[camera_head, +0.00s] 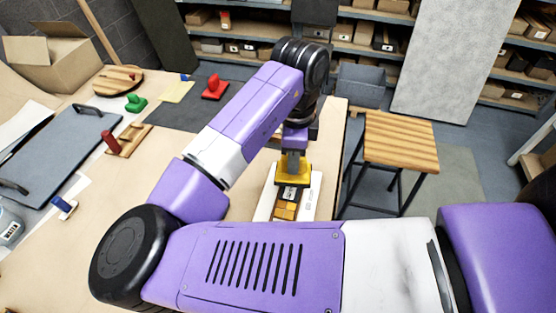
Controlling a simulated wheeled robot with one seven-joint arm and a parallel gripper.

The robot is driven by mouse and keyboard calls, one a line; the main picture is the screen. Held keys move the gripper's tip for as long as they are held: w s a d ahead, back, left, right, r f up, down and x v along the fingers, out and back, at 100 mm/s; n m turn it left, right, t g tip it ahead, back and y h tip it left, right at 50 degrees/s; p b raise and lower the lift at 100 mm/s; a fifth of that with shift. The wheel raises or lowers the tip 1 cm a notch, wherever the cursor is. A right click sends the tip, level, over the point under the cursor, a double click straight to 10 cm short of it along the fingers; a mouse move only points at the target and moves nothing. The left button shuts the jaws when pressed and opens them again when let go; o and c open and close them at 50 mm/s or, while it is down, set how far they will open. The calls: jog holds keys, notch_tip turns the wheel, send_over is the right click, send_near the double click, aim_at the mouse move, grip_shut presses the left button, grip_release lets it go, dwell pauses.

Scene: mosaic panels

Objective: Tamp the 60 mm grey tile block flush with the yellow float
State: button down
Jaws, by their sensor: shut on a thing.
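My gripper (293,148) is shut on the yellow float (293,175), holding it by its upright handle with the flat plate facing down. The float is over the far half of a white panel (314,199) near the table's right edge. Dark and orange-brown blocks (286,210) show in the panel in front of the float. I cannot pick out the 60 mm grey tile block; it may be hidden under the float. Whether the float touches the panel or a block is too small to tell.
A red float (214,90), a green float (136,104) and a blue-handled tool (64,207) sit on the table to the left. A grey board with handles (50,150) lies at far left. A wooden stool (400,142) stands right of the table.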

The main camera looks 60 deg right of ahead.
aim_at(292, 178)
jog(key=shift+w+a+m, duration=0.1)
jog(key=shift+w+m, duration=0.05)
jog(key=shift+m, duration=0.55)
jog(key=shift+f, duration=0.15)
jog(key=shift+f+b, duration=2.5)
jog(key=shift+f, duration=0.35)
jog(key=shift+f+b, duration=0.5)
jog(key=shift+f, duration=0.45)
jog(key=shift+r, duration=0.15)
jog(key=shift+r+p, duration=2.95)
jog(key=shift+r, duration=0.6)
jog(key=shift+f, duration=0.1)
